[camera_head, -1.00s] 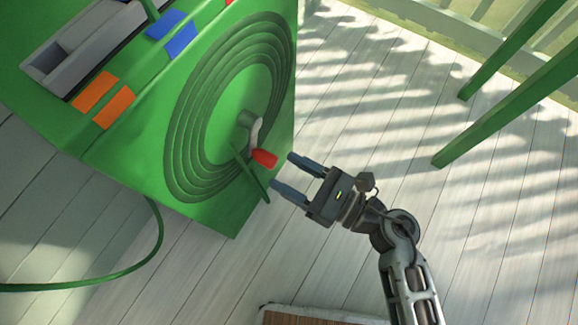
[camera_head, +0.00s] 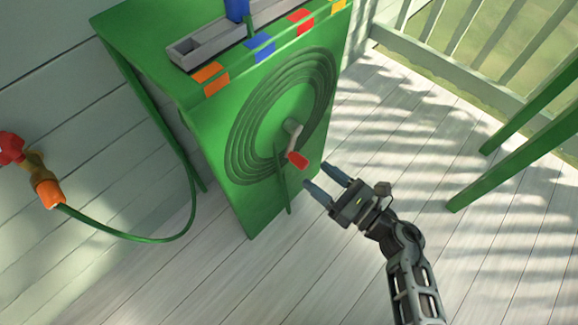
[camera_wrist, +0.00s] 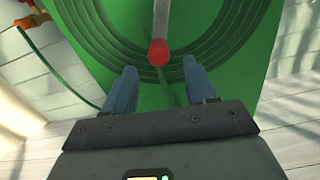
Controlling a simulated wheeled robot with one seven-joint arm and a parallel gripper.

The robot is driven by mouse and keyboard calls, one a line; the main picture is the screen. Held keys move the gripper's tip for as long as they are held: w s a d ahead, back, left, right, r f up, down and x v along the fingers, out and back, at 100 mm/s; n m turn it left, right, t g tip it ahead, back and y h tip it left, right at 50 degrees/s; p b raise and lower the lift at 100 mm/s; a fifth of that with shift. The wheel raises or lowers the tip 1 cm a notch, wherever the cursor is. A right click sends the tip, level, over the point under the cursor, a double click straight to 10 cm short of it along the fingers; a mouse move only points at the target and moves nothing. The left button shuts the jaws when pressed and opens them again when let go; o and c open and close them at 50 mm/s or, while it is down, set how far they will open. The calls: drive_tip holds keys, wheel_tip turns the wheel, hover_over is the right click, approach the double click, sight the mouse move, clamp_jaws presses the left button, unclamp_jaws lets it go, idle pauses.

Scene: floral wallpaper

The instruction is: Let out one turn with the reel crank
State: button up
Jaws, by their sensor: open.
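The green hose reel cabinet (camera_head: 215,145) stands on the porch with a coiled hose spiral (camera_head: 262,110) on its front face. The reel crank is a grey arm (camera_head: 292,130) with a red knob (camera_head: 298,160) at its lower end. My gripper (camera_head: 325,183) is open and empty, just below and right of the knob, apart from it. In the wrist view, the red knob (camera_wrist: 158,52) shows above and between my two blue fingertips (camera_wrist: 160,78), with the grey crank arm (camera_wrist: 161,18) rising from it.
A green hose (camera_head: 130,239) runs from the cabinet to an orange connector and a red tap (camera_head: 10,148) on the wall at left. A grey tray (camera_head: 205,52) sits on top. Green legs (camera_head: 520,165) stand at right; a railing (camera_head: 450,65) lies behind. The floor between is clear.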

sight(306, 168)
drive_tip(key=b+x, duration=0.1)
drive_tip(key=x, duration=0.6)
drive_tip(key=shift+a+b, duration=0.15)
drive_tip(key=shift+b, duration=0.15)
clamp_jaws()
drive_tip(key=shift+f, duration=0.1)
